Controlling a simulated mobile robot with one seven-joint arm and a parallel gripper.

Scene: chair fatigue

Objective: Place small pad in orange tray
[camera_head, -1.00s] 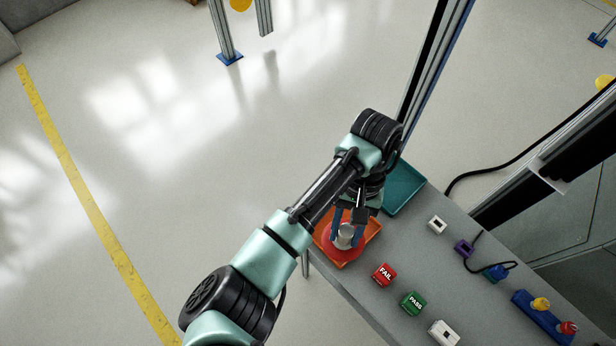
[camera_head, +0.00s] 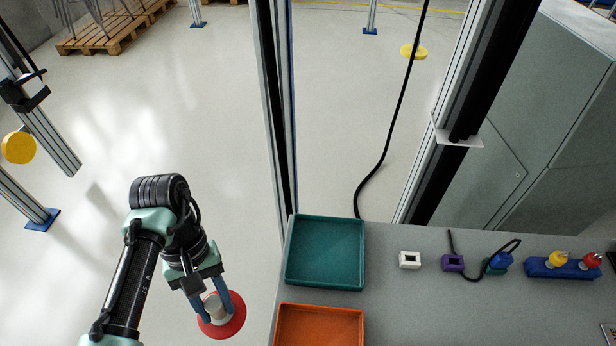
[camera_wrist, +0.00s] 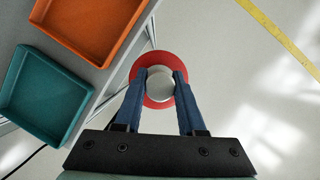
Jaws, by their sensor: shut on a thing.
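The small pad is a red disc (camera_head: 236,322) with a pale grey cylindrical knob on top. My gripper (camera_head: 222,302) is shut on the knob with its two blue fingers and holds the pad beyond the table's left edge, over the floor. In the wrist view the red pad (camera_wrist: 138,73) shows around the knob between the fingertips (camera_wrist: 160,83). The orange tray (camera_head: 320,309) sits on the table to the right of the pad, cut off by the bottom of the head view. In the wrist view the orange tray (camera_wrist: 125,28) is at upper left, apart from the pad, and looks empty.
An empty teal tray (camera_head: 325,285) lies behind the orange one on the grey table (camera_head: 400,310). A white block (camera_head: 409,260), a purple block (camera_head: 453,263) and a blue connector strip (camera_head: 560,268) stand farther right. A metal post (camera_head: 275,120) rises behind the teal tray.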

